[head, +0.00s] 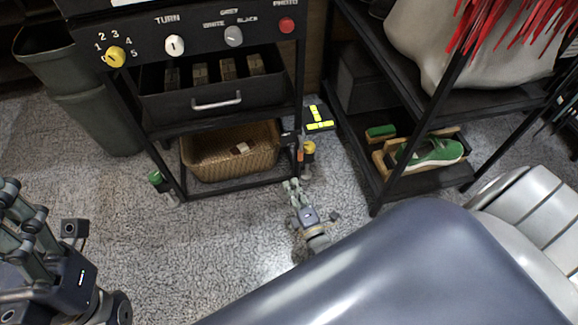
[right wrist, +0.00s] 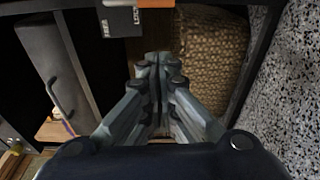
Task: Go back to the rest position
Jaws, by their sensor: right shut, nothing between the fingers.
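My right gripper (head: 292,187) is low over the carpet, just in front of the right leg of the black cart. Its fingers are shut with nothing between them, and they also show closed together in the right wrist view (right wrist: 158,62). My left gripper (head: 22,215) is at the left edge of the head view, over the carpet. Its fingers are partly cut off by the frame, and I cannot tell whether they are open.
The black cart (head: 215,125) holds a drawer above a wicker basket (head: 205,163). A grey bin (head: 95,110) stands at its left. A black rack at right holds a green sneaker (head: 433,153) and a green-topped brush (head: 381,131). Carpet (head: 225,225) is clear between the grippers.

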